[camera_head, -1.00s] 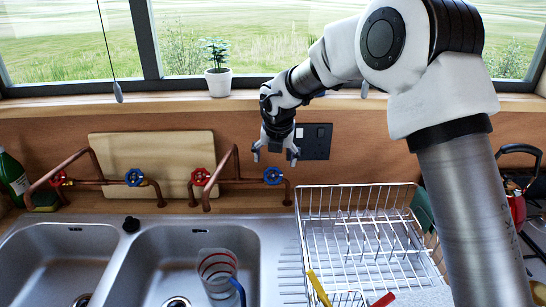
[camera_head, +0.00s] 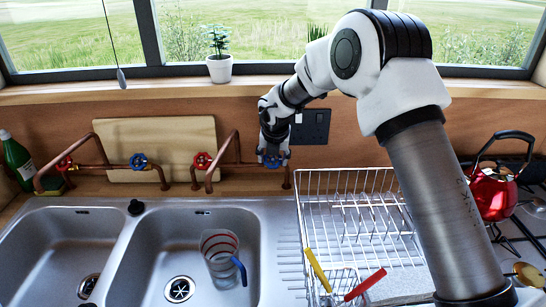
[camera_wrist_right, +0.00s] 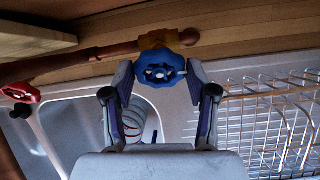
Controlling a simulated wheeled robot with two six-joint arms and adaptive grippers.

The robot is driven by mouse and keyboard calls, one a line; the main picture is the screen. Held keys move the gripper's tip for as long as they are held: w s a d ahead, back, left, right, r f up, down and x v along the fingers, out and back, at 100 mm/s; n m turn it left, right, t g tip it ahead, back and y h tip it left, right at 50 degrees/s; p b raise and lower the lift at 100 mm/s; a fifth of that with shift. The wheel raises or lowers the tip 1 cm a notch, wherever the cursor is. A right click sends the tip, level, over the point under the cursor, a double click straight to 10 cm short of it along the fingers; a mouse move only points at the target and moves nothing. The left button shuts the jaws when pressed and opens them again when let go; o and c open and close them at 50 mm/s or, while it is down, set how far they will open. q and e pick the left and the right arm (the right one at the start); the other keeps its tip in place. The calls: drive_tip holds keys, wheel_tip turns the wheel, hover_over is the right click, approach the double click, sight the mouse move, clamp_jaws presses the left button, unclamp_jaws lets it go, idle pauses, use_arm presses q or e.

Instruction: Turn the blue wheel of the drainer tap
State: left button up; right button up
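The blue wheel (camera_head: 273,163) of the copper tap nearest the dish drainer is partly hidden behind my right gripper (camera_head: 274,160) in the head view. In the right wrist view the blue wheel (camera_wrist_right: 160,73) lies between the two fingertips of my right gripper (camera_wrist_right: 160,70). The fingers stand spread, one at each side of the wheel, with the tips close to its rim. I cannot tell if they touch it. My left gripper is not in view.
A red wheel (camera_head: 203,160) sits on the same pipework, left of my gripper. Another tap has a blue wheel (camera_head: 138,161) farther left. A wire dish drainer (camera_head: 350,173) stands at the right, and a striped jug (camera_head: 218,255) is in the sink (camera_head: 155,235).

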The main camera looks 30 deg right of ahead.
drive_tip(key=shift+r+p, duration=0.1)
drive_tip(key=shift+p, duration=0.2)
drive_tip(key=n+p, duration=0.3)
drive_tip(key=p, duration=0.1)
drive_tip(key=shift+r+h, duration=0.2)
drive_tip(key=shift+h, duration=0.2)
drive_tip(key=shift+a+f+n+g, duration=0.1)
drive_tip(key=shift+f+n+g, duration=0.15)
drive_tip(key=shift+n, duration=0.25)
drive_tip(key=shift+f, duration=0.1)
drive_tip(key=o, duration=1)
drive_tip(key=shift+o, duration=0.9)
drive_tip(key=shift+w+f, duration=0.15)
drive_tip(key=shift+w, duration=0.1)
drive_tip(key=v, duration=1.2)
